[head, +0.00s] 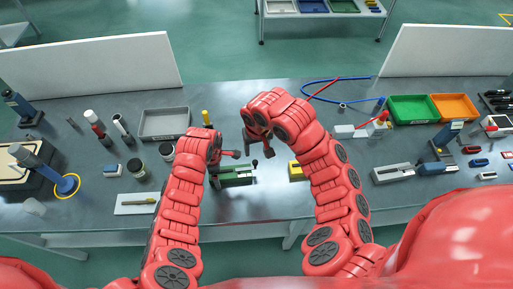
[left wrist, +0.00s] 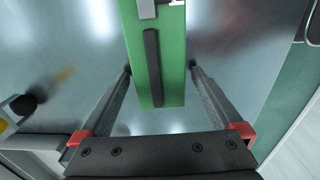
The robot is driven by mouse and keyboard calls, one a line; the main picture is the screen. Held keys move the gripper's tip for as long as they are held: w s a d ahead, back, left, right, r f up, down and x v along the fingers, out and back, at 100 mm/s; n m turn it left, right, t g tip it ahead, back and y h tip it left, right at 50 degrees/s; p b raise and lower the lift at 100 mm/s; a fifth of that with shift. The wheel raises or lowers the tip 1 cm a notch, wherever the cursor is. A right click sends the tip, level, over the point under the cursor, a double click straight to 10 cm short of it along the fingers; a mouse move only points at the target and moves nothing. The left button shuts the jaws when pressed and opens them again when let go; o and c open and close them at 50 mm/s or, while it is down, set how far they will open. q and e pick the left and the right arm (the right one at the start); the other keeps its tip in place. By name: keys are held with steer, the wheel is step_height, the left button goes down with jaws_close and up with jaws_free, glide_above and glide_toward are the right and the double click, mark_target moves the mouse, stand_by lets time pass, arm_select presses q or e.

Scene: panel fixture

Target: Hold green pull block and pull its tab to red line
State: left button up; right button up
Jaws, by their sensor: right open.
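The green pull block (head: 238,181) lies on the table in front of my arms. It also shows in the left wrist view (left wrist: 172,60), with a dark strip along its top and a grey piece (left wrist: 147,9) at its far end; I cannot tell whether this is the tab. I cannot make out the red line. My left gripper (head: 236,154) is at the block; in the left wrist view its fingertips (left wrist: 160,68) lie along both long sides. Whether both touch is unclear. My right gripper (head: 262,145) is open, above and right of the block, partly hidden by its wrist.
A black knob (head: 255,163) stands at the block's right. A yellow block (head: 296,171) sits beyond it, near my right arm. A grey tray (head: 165,123) and jars stand left. Green (head: 413,108) and orange (head: 454,107) bins are at the back right.

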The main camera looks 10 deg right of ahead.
arm_select(q)
steer(key=a+r+p, duration=0.2)
steer(key=r, duration=0.5)
steer(key=a+r+p, duration=0.2)
steer(key=a+r, duration=0.1)
steer(key=r, duration=0.5)
stand_by(0.4)
steer(key=shift+w+f, duration=0.1)
steer(key=shift+w, duration=0.05)
